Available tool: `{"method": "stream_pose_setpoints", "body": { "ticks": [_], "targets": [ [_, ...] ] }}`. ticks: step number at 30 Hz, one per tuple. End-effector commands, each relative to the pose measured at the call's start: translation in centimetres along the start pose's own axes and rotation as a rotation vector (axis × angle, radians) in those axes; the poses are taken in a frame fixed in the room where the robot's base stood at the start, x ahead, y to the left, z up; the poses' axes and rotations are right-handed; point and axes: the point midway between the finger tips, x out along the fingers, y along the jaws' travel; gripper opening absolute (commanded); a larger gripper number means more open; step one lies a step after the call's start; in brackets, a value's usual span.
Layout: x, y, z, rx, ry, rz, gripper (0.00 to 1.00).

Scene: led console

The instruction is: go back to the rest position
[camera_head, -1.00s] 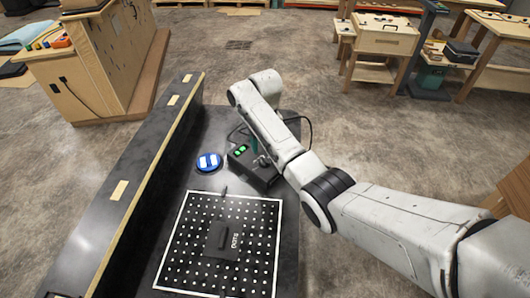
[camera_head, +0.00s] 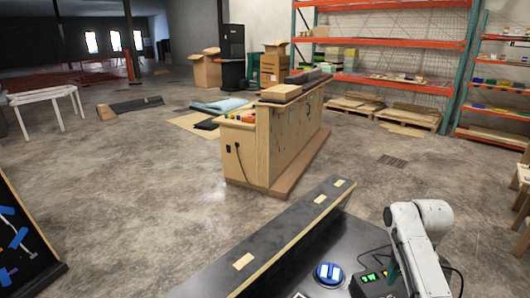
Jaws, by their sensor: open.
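My white arm (camera_head: 420,245) rises at the lower right, bent at a rounded joint near its top. My gripper cannot be made out in this view. Just left of the arm is a dark control box (camera_head: 368,289) with lit green displays. A round blue button (camera_head: 328,274) with white marks sits on the dark console top left of the box. The lower part of the console is cut off by the picture's bottom edge.
A dark ledge with a wooden edge (camera_head: 290,240) borders the console. Beyond it stands a wooden workbench (camera_head: 285,150). Orange-framed shelves (camera_head: 385,45) line the back wall. A white table (camera_head: 45,97) and a dark board (camera_head: 20,240) are at left. Much concrete floor is open.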

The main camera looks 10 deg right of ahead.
Motion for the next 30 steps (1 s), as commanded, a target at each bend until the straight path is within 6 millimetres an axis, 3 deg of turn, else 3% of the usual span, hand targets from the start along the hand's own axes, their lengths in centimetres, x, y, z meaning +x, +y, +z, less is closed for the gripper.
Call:
{"method": "stream_pose_setpoints", "body": {
  "ticks": [5,9,15,22,27,30],
  "targets": [
    [4.0,-3.2,4.0,-0.057,0.002,-0.028,0.66],
    [7.5,-5.9,9.1,-0.111,0.013,-0.052,0.66],
    [10.8,-7.7,17.3,-0.173,0.031,-0.070,0.66],
    [12.1,-7.1,27.1,-0.234,0.051,-0.061,0.66],
    [11.2,-5.3,33.4,-0.276,0.066,-0.035,0.66],
    [10.3,-4.2,36.0,-0.296,0.077,-0.018,0.66]
  ]
}}
